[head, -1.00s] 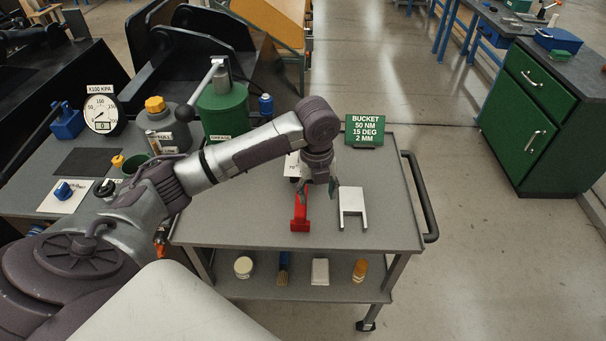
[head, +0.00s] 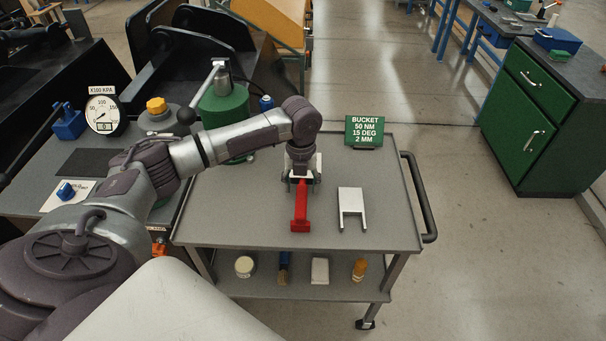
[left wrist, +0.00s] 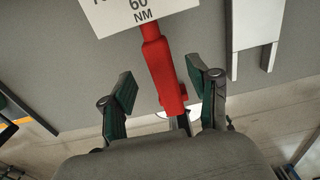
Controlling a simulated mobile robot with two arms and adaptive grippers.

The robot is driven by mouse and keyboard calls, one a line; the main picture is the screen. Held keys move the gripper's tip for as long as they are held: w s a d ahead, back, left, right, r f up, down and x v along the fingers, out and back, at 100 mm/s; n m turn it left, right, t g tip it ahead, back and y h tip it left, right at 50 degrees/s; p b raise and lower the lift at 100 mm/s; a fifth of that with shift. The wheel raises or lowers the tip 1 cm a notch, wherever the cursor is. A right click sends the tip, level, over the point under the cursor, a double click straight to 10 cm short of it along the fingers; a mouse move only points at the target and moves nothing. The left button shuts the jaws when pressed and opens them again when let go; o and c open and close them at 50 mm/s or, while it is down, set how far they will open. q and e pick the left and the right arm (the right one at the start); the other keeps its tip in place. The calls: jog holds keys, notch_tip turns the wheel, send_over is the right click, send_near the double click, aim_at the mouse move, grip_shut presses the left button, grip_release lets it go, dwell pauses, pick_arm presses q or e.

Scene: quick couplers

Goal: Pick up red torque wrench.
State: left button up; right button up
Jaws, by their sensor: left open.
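The red torque wrench (head: 300,210) lies on the grey cart top, its red end toward the cart's front edge. It also shows in the left wrist view (left wrist: 162,65), running between the two fingers. My left gripper (head: 302,181) is over the wrench's far part in the head view and hides that part. In the left wrist view the left gripper (left wrist: 163,90) is open, with a green-padded finger on each side of the red body and gaps to both. A white label (left wrist: 138,12) reading 60 NM lies across the wrench at the top. My right gripper is not in view.
A white forked plate (head: 351,201) lies to the right of the wrench. A green sign (head: 364,131) stands at the cart's back edge. Several small items sit on the lower shelf (head: 330,287). A side bench with a gauge (head: 103,113) and a green cylinder (head: 225,107) is at left.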

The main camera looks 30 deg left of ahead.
aim_at(302, 192)
pick_arm(q)
notch_tip(302, 192, down, 4)
jog(key=shift+f+p, duration=0.2)
jog(key=shift+p, duration=0.25)
jog(key=shift+c, duration=0.3)
grip_shut()
jog(key=shift+r, duration=0.15)
